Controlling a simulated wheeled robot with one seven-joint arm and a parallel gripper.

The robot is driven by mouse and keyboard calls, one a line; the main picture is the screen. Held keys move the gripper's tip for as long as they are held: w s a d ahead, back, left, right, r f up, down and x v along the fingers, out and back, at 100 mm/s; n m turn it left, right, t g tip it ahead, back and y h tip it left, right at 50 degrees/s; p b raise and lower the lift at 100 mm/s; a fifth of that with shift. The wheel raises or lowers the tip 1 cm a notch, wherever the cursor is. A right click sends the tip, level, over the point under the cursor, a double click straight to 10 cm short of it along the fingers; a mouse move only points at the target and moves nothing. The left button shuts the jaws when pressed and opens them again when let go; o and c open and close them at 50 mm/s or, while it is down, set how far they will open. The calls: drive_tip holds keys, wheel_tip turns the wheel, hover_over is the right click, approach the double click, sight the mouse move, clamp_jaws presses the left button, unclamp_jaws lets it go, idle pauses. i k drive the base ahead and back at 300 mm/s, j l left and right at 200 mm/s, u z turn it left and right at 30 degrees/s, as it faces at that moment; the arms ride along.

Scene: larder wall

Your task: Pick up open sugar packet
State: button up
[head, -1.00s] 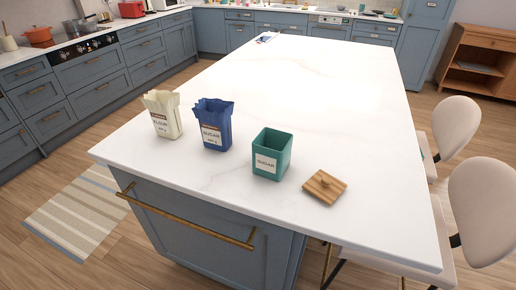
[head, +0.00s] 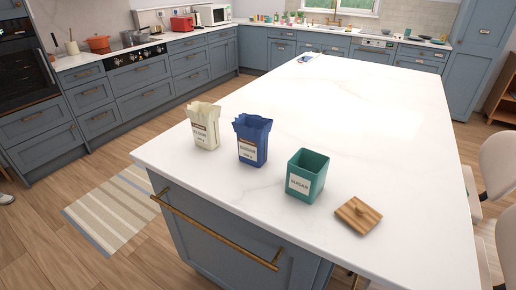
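The open sugar packet (head: 252,141) is blue with a white label and a crumpled open top. It stands upright on the white island top (head: 350,120), near its front edge. A cream flour packet (head: 204,126), also open at the top, stands to its left. A green canister (head: 306,177) with a sugar label stands open to its right. My gripper is not in view.
A wooden lid (head: 358,215) lies right of the canister. A brass rail (head: 215,232) runs along the island's front. Pale chairs (head: 499,165) stand at the right side. A striped rug (head: 110,207) lies on the floor at left.

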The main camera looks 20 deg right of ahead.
sight(253, 131)
drive_tip(key=i+j+z, duration=0.1)
drive_tip(key=z, duration=0.35)
drive_tip(key=j+z, duration=0.2)
drive_tip(key=z, duration=0.25)
drive_tip(key=j+z, duration=0.4)
drive_tip(key=j, duration=0.65)
drive_tip(key=j+z, duration=0.4)
drive_tip(key=j, duration=0.7)
drive_tip(key=k+j, duration=0.1)
drive_tip(key=j, duration=1.1)
drive_tip(key=k+j, duration=0.15)
drive_tip(key=j, duration=0.45)
